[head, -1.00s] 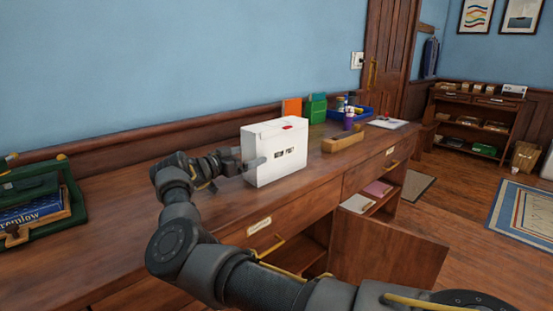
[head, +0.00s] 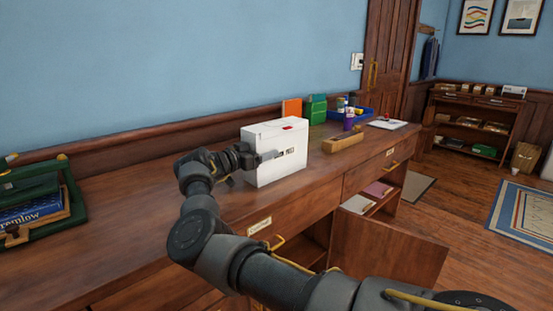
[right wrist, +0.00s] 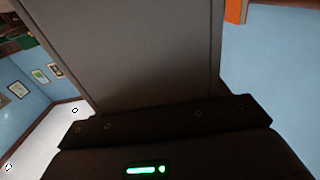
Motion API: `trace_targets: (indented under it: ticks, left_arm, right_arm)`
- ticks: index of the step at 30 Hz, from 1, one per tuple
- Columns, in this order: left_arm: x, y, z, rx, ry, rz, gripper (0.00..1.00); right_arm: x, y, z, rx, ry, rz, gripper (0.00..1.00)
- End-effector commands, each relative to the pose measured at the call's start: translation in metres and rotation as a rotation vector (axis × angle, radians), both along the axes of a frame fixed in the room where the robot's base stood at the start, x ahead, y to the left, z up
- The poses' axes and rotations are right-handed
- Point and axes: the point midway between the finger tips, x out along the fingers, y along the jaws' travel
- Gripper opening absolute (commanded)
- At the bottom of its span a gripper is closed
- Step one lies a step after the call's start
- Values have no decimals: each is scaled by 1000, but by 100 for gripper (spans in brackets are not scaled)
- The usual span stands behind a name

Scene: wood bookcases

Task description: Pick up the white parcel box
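The white parcel box (head: 292,138) stands upright on the wooden counter in the head view. My right gripper (head: 268,156) comes in from the left, and one grey finger lies across the front face, covering part of the lettering. The other finger is hidden, and I cannot tell whether the visible finger touches the box. In the right wrist view, a broad grey slab fills the middle, with a white surface at lower left. My left gripper is not in view.
On the counter (head: 130,219), a wooden block (head: 343,143), a green box (head: 316,110), an orange item (head: 292,109) and a blue tray (head: 361,120) stand right of and behind the parcel. A green rack (head: 62,195) is at left. A cabinet door (head: 385,257) hangs open below.

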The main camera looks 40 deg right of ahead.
Motion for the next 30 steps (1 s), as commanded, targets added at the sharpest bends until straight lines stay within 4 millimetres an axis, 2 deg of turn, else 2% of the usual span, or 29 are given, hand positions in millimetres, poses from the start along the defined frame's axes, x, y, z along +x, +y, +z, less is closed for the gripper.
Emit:
trace_targets:
  ticks: [1,6,13,17,23,30]
  left_arm:
    - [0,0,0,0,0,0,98]
    - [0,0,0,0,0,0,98]
    - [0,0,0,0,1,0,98]
    - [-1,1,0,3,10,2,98]
    - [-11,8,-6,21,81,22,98]
    - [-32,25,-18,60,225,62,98]
  right_arm:
    - [0,0,0,0,0,0,59]
    - [0,0,2,-2,-2,0,40]
    - [0,0,3,-2,-2,0,40]
    - [0,0,10,-3,-4,0,40]
    - [0,0,39,-3,-5,-1,40]
    - [0,-1,103,-3,-7,0,40]
